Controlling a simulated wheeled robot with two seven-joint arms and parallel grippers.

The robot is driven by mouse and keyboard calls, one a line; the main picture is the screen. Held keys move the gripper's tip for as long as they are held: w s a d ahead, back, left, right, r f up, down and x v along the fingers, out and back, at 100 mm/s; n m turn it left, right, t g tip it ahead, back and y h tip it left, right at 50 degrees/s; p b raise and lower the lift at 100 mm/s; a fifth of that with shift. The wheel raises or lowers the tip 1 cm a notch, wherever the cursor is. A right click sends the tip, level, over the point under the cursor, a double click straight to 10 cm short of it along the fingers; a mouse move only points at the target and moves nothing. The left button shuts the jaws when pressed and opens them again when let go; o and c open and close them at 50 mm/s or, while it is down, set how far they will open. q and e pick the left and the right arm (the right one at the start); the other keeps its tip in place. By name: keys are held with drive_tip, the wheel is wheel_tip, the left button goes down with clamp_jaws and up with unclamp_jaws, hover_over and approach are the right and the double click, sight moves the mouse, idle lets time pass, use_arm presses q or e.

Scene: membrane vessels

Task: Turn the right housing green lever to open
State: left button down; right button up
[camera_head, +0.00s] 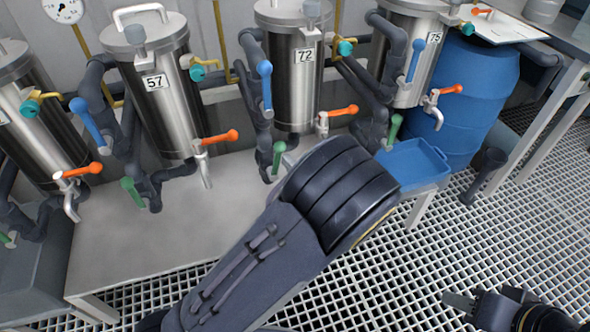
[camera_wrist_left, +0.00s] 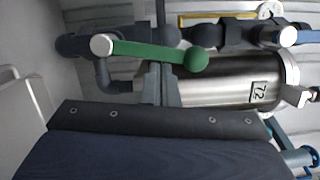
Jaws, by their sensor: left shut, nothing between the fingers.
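The right housing (camera_head: 405,62) is a steel vessel marked 75. Its green lever (camera_head: 394,130) shows low on its left side, knob up. In the left wrist view a large green lever (camera_wrist_left: 150,50) with a round knob is close, with the vessel marked 72 (camera_wrist_left: 225,85) behind it; I cannot tell for certain whose lever it is. My left gripper (camera_wrist_left: 163,88) is shut and empty, its fingers partly hidden by that lever; contact is unclear. My left arm hides it in the head view. My right gripper (camera_head: 460,301) is low at right, its opening unclear.
Vessels marked 72 (camera_head: 296,85) and 57 (camera_head: 162,95) stand to the left, with blue, orange and green levers and dark pipes. A blue tray (camera_head: 415,165) and blue barrel (camera_head: 470,90) are at right. The grated floor (camera_head: 540,215) is open at lower right.

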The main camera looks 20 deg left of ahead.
use_arm(q)
drive_tip(key=shift+s+a+r+n+b, duration=0.25)
drive_tip(key=shift+a+n+b, duration=0.25)
drive_tip(key=shift+n, duration=0.4)
